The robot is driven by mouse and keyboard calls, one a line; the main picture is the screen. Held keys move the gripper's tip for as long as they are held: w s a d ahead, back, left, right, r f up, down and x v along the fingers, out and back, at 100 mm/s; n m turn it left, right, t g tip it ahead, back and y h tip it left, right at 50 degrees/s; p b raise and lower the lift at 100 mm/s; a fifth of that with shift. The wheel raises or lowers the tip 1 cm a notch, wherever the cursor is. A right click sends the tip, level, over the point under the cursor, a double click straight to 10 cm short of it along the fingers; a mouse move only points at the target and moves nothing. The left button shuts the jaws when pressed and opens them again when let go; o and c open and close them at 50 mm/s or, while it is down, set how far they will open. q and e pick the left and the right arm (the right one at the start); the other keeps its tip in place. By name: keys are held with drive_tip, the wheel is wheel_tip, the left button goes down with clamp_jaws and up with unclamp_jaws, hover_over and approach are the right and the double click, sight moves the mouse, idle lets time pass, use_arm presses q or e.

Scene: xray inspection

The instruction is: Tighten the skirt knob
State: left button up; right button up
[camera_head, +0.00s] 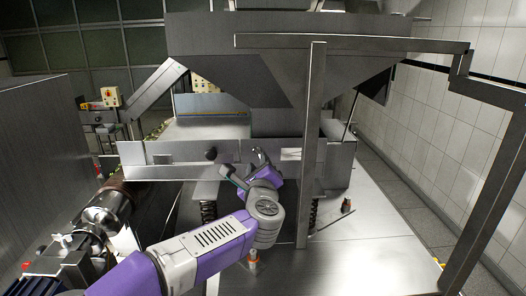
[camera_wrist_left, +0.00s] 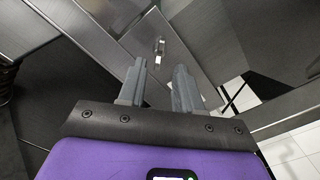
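A dark round knob (camera_head: 211,153) sits on the long metal skirt panel (camera_head: 150,171) under the hopper. My left gripper (camera_head: 243,163) is in front of that panel, to the right of the dark knob and apart from it. In the left wrist view the two grey fingers of my left gripper (camera_wrist_left: 158,78) stand apart with nothing between them. Beyond their tips a small shiny metal fitting (camera_wrist_left: 159,47) sits on a plate; I cannot tell whether it is a knob. My right gripper is in neither view.
A vertical metal post (camera_head: 312,140) stands just right of my left gripper. Coil springs (camera_head: 208,212) stand below the panel. A small bottle-like object (camera_head: 346,205) is on the metal deck at right. A roller (camera_head: 106,208) lies at left.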

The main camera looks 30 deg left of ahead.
sight(258, 155)
use_arm(q)
drive_tip(key=p+x, duration=0.1)
drive_tip(key=x, duration=0.4)
drive_tip(key=shift+w+p, duration=0.2)
drive_tip(key=shift+p, duration=0.15)
drive_tip(key=shift+f, duration=0.1)
clamp_jaws()
